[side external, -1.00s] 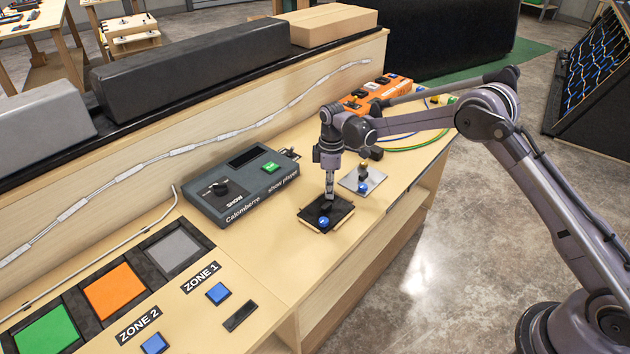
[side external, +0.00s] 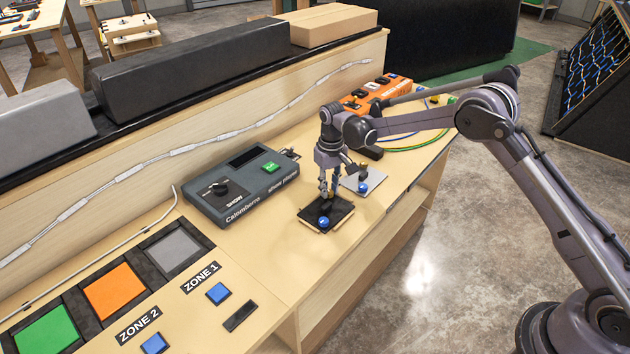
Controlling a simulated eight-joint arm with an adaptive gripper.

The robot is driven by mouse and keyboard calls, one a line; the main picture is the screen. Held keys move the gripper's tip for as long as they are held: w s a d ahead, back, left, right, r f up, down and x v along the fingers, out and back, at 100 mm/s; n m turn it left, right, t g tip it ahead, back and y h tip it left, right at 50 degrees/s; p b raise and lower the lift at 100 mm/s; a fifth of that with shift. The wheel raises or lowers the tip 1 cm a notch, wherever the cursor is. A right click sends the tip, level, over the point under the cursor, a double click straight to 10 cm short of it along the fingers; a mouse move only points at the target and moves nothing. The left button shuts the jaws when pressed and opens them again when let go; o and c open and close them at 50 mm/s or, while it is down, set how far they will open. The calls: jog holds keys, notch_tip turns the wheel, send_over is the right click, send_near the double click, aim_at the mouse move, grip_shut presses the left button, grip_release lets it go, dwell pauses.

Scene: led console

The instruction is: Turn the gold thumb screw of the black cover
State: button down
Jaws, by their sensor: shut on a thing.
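The black cover (side external: 340,214) is a small dark square plate on a light base, lying near the front edge of the bench. A blue round knob (side external: 323,221) sits on its near part. My gripper (side external: 327,196) points straight down over the far part of the cover. Its fingers are close together, low at the cover, and shut on the gold thumb screw. The screw itself is hidden by the fingers and too small to make out.
A silver plate (side external: 379,181) with another blue knob (side external: 362,187) lies just behind and right of my gripper. The grey show player console (side external: 240,185) stands to the left. An orange box (side external: 362,98) and cables lie further back. Bare bench separates the console and cover.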

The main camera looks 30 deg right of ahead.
aim_at(329, 192)
jog(key=m, duration=0.5)
jog(key=shift+r+m, duration=0.1)
jog(key=shift+m, duration=0.2)
jog(key=m, duration=0.5)
jog(key=shift+a+m, duration=0.1)
jog(key=shift+m, duration=0.3)
jog(key=c, duration=1.1)
grip_release()
notch_tip(329, 192, up, 12)
